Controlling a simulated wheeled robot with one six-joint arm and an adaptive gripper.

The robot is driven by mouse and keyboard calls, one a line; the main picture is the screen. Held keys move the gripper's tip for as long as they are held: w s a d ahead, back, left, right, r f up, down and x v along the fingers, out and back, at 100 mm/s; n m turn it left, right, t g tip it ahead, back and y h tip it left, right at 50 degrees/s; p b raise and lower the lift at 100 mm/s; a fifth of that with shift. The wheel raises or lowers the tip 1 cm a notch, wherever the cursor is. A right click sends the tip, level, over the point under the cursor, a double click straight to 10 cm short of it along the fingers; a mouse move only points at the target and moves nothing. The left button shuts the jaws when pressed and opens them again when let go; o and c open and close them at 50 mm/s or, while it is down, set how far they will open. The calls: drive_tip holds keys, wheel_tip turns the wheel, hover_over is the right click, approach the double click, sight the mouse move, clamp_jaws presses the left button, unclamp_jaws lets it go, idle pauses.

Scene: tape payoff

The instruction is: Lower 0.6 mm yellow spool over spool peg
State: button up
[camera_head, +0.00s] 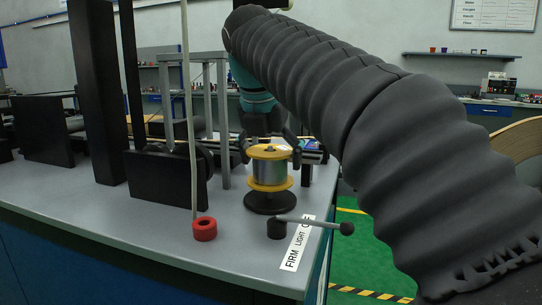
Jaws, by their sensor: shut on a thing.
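The yellow spool (270,170) has yellow flanges above and below a grey wound middle and stands upright. My gripper (270,153) comes down from above with one dark finger on each side of its upper flange, shut on it. A round black base (268,204) lies directly under the spool on the grey bench. The spool peg itself is hidden, and I cannot tell whether the lower flange touches the base.
A lever with a ball end (347,228) stands in front of the base, beside a white label strip (296,246). A red ring (204,229) with a thin pole is at the left. A black upright plate (165,180) is left of the spool. The bench's right edge is close.

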drive_tip(key=shift+f+b, duration=0.8)
drive_tip(key=shift+f, duration=0.55)
drive_tip(key=o, duration=1.2)
drive_tip(key=v, duration=1.2)
drive_tip(key=shift+d, duration=0.1)
